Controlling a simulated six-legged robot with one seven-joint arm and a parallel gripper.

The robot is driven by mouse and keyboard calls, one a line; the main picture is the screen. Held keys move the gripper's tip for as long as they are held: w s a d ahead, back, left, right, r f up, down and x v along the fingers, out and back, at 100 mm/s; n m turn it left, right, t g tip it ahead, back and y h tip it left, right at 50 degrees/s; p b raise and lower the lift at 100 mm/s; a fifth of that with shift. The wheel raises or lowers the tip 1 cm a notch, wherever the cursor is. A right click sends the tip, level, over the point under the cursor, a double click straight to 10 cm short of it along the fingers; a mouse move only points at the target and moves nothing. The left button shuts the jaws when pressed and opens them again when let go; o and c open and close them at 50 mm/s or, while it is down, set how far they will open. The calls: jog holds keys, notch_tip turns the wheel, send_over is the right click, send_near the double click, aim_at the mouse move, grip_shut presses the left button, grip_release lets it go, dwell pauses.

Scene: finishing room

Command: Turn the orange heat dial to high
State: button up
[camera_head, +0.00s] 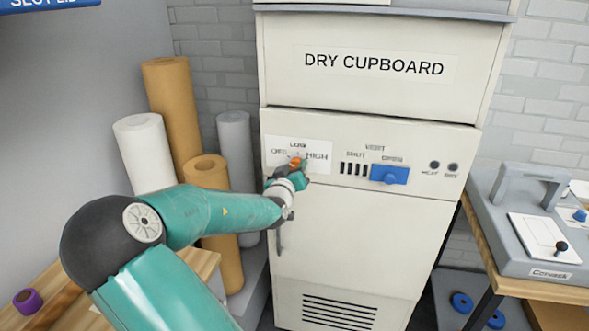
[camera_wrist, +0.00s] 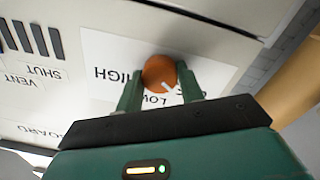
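The orange heat dial (camera_wrist: 158,73) is a round knob on a white label plate (camera_head: 325,154) on the cupboard front. The plate is marked OFF, LOW and HIGH. The wrist view shows it upside down. The dial's white pointer mark points toward the side of LOW nearer OFF, away from HIGH. My gripper (camera_wrist: 161,80) has one finger on each side of the dial, and both fingertips appear to touch it. In the head view, my gripper (camera_head: 298,170) partly hides the dial (camera_head: 297,161) from below.
The dry cupboard (camera_head: 345,245) also carries a blue vent slider (camera_head: 389,174), near OPEN, and two dark indicators (camera_head: 443,166) to its right. Tall paper rolls (camera_head: 171,105) stand left of the cupboard, behind my arm. A bench with a grey press (camera_head: 520,220) is at right.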

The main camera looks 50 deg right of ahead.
jog(key=shift+c, duration=1.3)
jog(key=shift+m, duration=0.3)
jog(key=m, duration=2.2)
jog(key=shift+m+y, duration=0.3)
jog(key=shift+m, duration=0.1)
jog(key=o, duration=1)
jog(key=shift+s, duration=0.1)
